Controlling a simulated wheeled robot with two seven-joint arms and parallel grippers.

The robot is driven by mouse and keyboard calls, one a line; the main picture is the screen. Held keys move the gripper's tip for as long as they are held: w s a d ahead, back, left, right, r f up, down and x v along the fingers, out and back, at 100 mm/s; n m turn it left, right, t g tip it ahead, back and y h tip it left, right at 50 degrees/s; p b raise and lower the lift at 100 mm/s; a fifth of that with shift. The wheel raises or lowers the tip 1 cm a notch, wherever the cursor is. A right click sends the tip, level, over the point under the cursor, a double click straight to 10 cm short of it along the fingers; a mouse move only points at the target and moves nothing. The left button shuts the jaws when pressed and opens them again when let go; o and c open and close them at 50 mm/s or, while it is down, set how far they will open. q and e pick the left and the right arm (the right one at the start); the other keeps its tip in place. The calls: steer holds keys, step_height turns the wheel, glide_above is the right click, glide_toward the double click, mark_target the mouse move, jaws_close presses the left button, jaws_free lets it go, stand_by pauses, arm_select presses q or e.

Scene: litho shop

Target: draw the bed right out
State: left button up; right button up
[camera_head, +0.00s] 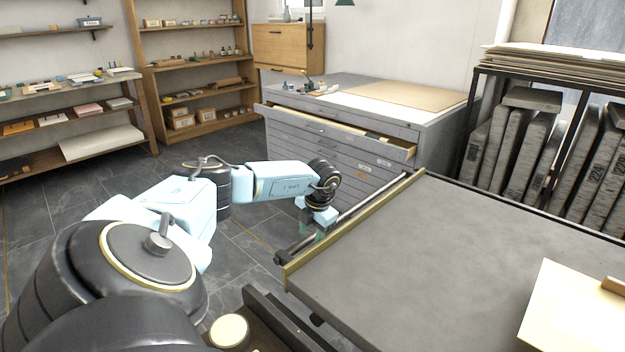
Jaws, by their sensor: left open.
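The bed (430,260) is a wide flat grey slab at the right, with a brass-coloured strip (350,228) along its left edge. A dark bar (347,215) runs beside that strip on its outer side, with a knob-like end near the front. My left arm reaches in from the lower left. My left gripper (320,234) points down at the bar, close to the bed's left edge. It is open; its fingertips are small and partly hidden, and I cannot tell whether they touch the bar. My right gripper is out of view.
A sheet of cream paper (575,310) lies on the bed at the lower right. A grey flat-file cabinet (430,135) with one drawer ajar stands beyond. A rack of stone slabs (510,140) is behind the bed. Dark tiled floor (60,215) is clear at left.

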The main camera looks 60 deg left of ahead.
arm_select(q)
step_height(320, 180, up, 13)
steer(key=d+p, duration=0.2)
steer(key=p, duration=0.1)
steer(key=shift+w+d, duration=0.2)
steer(key=shift+w, duration=0.1)
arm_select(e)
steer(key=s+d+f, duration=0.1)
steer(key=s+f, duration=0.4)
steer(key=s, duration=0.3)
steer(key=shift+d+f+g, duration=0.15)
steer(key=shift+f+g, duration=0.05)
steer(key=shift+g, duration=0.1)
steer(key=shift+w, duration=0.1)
